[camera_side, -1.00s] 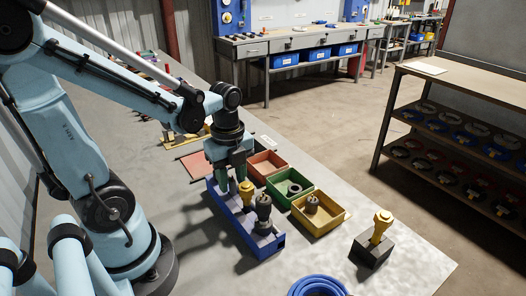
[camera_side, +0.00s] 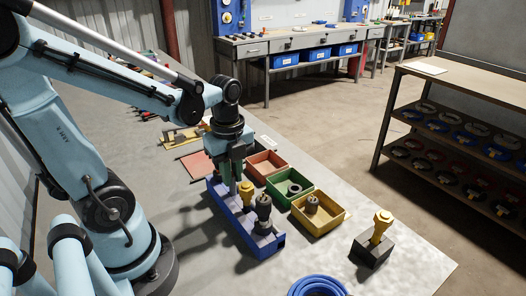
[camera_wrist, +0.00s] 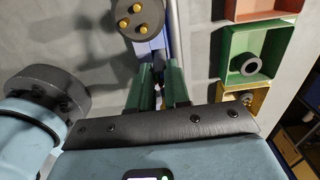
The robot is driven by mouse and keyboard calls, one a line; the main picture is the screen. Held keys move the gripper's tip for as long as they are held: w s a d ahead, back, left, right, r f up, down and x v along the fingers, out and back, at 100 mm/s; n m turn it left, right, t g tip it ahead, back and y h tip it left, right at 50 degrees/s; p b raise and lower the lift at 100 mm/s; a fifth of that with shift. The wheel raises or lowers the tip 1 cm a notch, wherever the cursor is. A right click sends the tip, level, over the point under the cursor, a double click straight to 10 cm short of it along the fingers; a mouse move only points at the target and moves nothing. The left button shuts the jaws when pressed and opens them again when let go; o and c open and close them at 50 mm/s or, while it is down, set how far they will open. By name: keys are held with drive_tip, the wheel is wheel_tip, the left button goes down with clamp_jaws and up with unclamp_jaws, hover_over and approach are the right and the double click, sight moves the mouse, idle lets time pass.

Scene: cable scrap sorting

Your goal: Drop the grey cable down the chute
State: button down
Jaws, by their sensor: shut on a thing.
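My gripper (camera_side: 232,174) points down over the far end of the blue rack (camera_side: 272,245). It is shut on a slim grey piece, which I take to be the grey cable; the fingers hide most of it. The gripper's green fingers (camera_wrist: 163,80) also show in the wrist view. A yellow plug (camera_side: 246,192) and a dark plug (camera_side: 264,208) stand upright in the rack, on the near side of my gripper. A round grey face with yellow pins (camera_wrist: 140,18) shows just beyond the fingers in the wrist view. I cannot pick out a chute for certain.
A red bin (camera_side: 285,173), a green bin (camera_side: 303,206) and a yellow bin (camera_side: 335,228) line the right side of the rack. A grey ring (camera_side: 295,188) lies in the green bin. A black block with a yellow plug (camera_side: 371,252) and a blue coil (camera_side: 318,284) stand nearer.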

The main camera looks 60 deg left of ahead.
drive_tip(key=shift+r, duration=1.8)
drive_tip(key=shift+r, duration=0.5)
wheel_tip(320, 180, up, 10)
drive_tip(key=r, duration=0.1)
drive_tip(key=w+a+f, duration=0.1)
drive_tip(key=w+a, duration=1.4)
drive_tip(key=a, duration=0.3)
wheel_tip(320, 180, down, 15)
drive_tip(key=shift+s+a, duration=0.15)
drive_tip(key=shift+s, duration=0.1)
drive_tip(key=shift+f, duration=0.55)
